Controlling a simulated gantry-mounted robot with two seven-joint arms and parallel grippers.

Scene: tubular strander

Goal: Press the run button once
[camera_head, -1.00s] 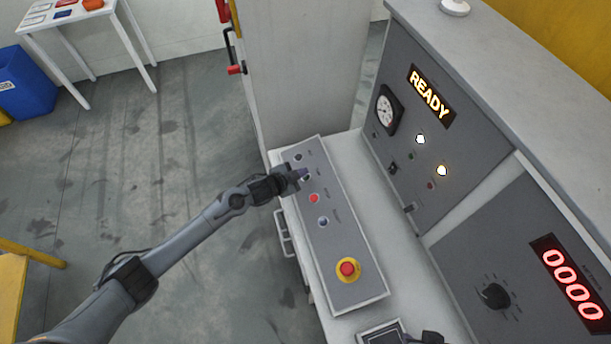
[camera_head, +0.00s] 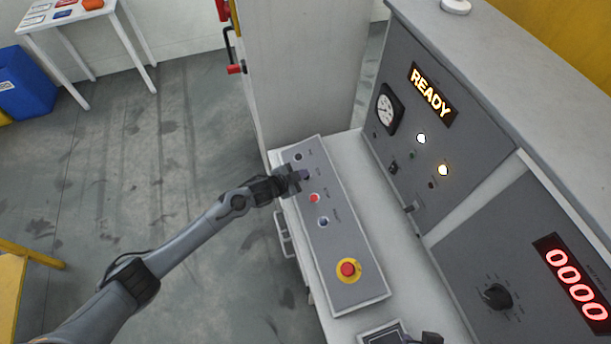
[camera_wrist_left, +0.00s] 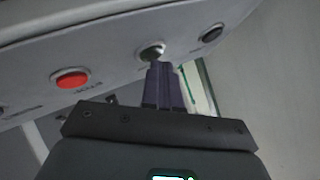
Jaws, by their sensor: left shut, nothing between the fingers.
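The sloped grey button panel (camera_head: 335,255) carries a row of buttons. My left gripper (camera_head: 301,176) is shut and empty, over the panel's upper part. In the left wrist view its fingertips (camera_wrist_left: 160,65) overlap the greenish button's lower edge; I cannot tell whether they touch it.
A dark button (camera_wrist_left: 211,32) lies right of the fingertips. A blue button (camera_head: 323,222) and a red emergency stop on yellow (camera_head: 348,269) sit lower on the panel. The display (camera_head: 431,92) reads READY; the counter (camera_head: 575,283) reads 0000. A tall grey cabinet (camera_head: 305,75) stands behind.

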